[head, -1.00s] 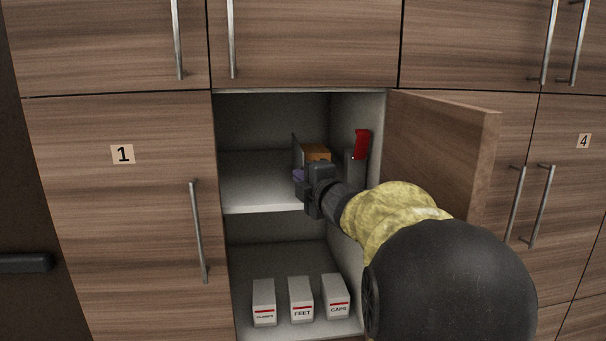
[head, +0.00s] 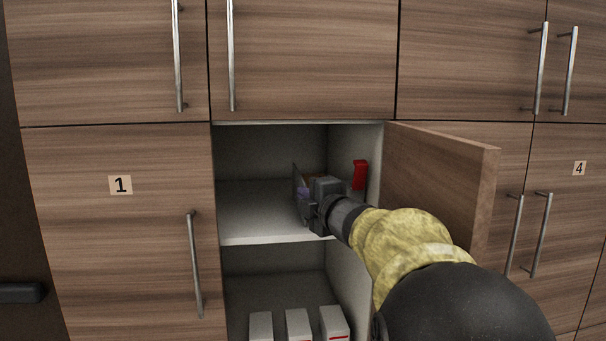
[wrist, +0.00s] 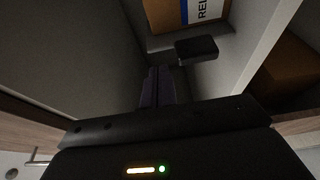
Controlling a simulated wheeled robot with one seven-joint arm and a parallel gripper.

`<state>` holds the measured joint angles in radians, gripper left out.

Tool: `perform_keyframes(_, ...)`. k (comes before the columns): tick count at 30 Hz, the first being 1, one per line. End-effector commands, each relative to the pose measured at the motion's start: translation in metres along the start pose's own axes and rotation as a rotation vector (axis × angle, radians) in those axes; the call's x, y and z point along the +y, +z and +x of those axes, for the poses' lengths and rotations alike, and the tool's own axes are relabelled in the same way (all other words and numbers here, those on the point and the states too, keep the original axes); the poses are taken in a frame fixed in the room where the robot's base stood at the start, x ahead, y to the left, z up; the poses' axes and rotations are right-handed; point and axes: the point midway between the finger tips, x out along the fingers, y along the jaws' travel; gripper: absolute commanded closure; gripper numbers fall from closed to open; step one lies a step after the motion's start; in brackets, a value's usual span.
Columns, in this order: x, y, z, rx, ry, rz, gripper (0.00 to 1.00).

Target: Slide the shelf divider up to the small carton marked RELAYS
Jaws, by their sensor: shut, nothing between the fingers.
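The shelf divider (head: 297,181) is a thin dark upright plate on the upper shelf. The RELAYS carton is orange-brown and stands right of it; my gripper hides most of it in the head view. In the wrist view the carton (wrist: 205,10) shows at the top, with the letters "REL" readable. My gripper (head: 303,193) is inside the compartment, close to the divider's front. Its purplish fingers (wrist: 157,88) are shut and empty. I cannot tell whether they touch the divider. A dark block (wrist: 197,50) lies between the fingers and carton; I cannot tell what it belongs to.
A red object (head: 360,175) is by the compartment's right wall. The shelf (head: 255,215) is bare left of the divider. Several white boxes (head: 298,325) stand on the lower shelf.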

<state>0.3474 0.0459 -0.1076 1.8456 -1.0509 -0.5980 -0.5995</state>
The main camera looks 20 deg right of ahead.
Motion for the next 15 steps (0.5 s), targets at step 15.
perform_keyframes(15, 0.069, -0.006, 0.002, 0.009, -0.002, -0.002, 1.00)
